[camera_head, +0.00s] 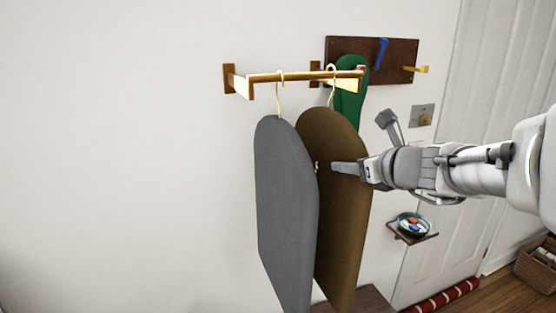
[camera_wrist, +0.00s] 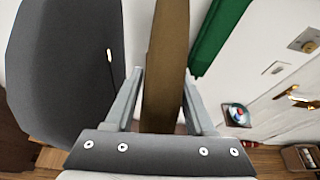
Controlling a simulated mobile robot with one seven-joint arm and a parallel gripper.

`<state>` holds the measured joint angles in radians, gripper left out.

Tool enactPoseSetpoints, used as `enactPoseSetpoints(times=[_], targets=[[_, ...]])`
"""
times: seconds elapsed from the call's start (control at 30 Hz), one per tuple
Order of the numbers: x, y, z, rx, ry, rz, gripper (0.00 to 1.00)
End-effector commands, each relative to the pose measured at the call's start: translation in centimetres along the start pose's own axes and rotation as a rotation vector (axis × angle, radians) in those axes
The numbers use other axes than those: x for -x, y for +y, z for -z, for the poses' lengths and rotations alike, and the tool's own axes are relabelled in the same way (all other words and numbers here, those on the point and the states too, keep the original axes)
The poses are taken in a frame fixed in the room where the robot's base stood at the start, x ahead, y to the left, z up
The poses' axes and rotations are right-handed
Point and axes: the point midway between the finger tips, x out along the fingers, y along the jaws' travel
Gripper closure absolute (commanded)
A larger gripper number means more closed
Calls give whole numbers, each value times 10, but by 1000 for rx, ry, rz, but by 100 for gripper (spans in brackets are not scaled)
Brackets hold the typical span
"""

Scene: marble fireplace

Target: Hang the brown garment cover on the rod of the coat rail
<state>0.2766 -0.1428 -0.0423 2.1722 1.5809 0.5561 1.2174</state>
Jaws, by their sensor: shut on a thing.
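The brown garment cover (camera_head: 340,220) hangs upright below the gold rod (camera_head: 300,76) of the wall-mounted coat rail. Its hook (camera_head: 331,72) is at the right part of the rod and appears to loop over it; whether the rod bears its weight I cannot tell. My gripper (camera_head: 338,168) reaches in from the right and is shut on the brown cover. In the wrist view the brown cover (camera_wrist: 166,60) stands edge-on between my two fingers (camera_wrist: 162,85). A grey garment cover (camera_head: 285,200) hangs from the rod just left of the brown one.
A dark wooden board (camera_head: 395,60) with hooks holds a green item (camera_head: 348,95) behind the rod's right end. A small shelf with a bowl (camera_head: 413,225) is lower right, beside a white door. The wall left of the rail is clear.

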Motion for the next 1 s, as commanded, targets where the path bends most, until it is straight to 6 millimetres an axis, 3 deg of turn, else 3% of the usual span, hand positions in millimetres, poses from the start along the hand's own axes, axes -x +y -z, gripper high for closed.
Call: enactPoseSetpoints(times=[0.4,0.43,0.6,1.0], targets=[[-3,-2,4,0,-4,0,100],[-3,-2,4,0,-4,0,44],[-3,-2,4,0,-2,0,13],[-3,-2,6,0,2,-1,11]])
